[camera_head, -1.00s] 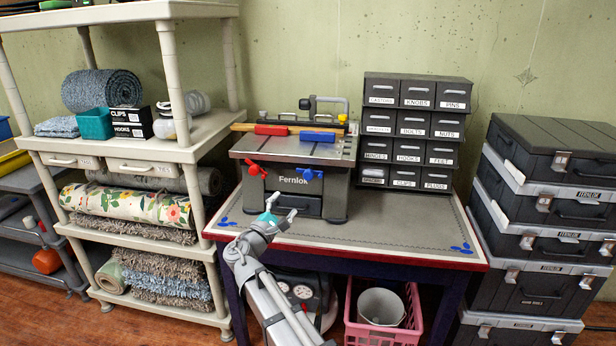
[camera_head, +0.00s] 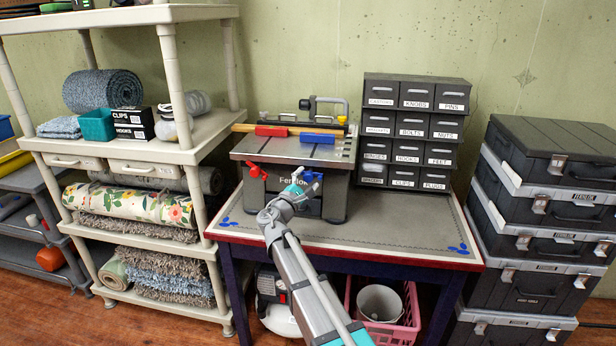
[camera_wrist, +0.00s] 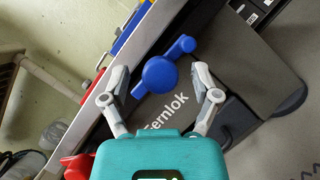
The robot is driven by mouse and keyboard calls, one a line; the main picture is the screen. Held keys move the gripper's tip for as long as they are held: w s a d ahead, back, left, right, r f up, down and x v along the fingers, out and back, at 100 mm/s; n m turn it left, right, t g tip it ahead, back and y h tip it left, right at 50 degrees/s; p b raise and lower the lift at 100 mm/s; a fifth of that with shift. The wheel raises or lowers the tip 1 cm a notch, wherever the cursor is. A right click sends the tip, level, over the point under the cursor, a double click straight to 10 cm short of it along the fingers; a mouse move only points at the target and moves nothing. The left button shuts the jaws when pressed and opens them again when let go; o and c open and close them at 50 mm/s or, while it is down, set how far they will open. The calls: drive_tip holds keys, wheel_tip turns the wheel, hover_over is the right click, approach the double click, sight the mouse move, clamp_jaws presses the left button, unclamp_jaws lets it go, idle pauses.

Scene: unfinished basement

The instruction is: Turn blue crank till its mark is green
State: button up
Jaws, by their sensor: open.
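The blue crank (camera_head: 314,177) is on the front of the grey Fernlok machine (camera_head: 338,195), right of centre. In the wrist view the blue crank (camera_wrist: 159,75) shows a round hub and a bar with rounded ends running from lower left to upper right. My gripper (camera_head: 297,186) is in front of the crank and partly covers it in the head view. In the wrist view my gripper (camera_wrist: 161,96) is open, with one finger on each side of the crank's lower part and gaps visible. I cannot make out the crank's mark or its colour.
A red crank (camera_head: 257,171) sits left of the blue one. Red (camera_head: 271,131) and blue (camera_head: 318,137) blocks lie on the machine's top. A drawer cabinet (camera_head: 415,132) stands to the right, with bare tabletop (camera_head: 400,225) in front. A shelf (camera_head: 190,155) is close on the left.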

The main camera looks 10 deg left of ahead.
drive_tip(key=shift+w+d, duration=0.15)
drive_tip(key=shift+w, duration=0.1)
clamp_jaws()
idle(0.3)
drive_tip(key=shift+r+m+g+h+p, duration=0.15)
drive_tip(key=shift+m+g+h+p, duration=0.2)
drive_tip(key=shift+m, duration=0.25)
drive_tip(key=shift+r+m+g+p, duration=0.1)
drive_tip(key=shift+m+g+p, duration=0.25)
drive_tip(key=shift+m+p, duration=0.5)
drive_tip(key=m+g+p, duration=0.1)
drive_tip(key=m+p, duration=0.1)
drive_tip(key=m, duration=0.1)
drive_tip(key=shift+m, duration=0.35)
drive_tip(key=m+g+y+p, duration=0.1)
drive_tip(key=m+p, duration=0.1)
drive_tip(key=m, duration=0.1)
drive_tip(key=shift+g, duration=0.4)
drive_tip(key=shift+m+g+y+p, duration=0.3)
drive_tip(key=shift+m+y+p, duration=0.15)
drive_tip(key=shift+m+p, duration=0.55)
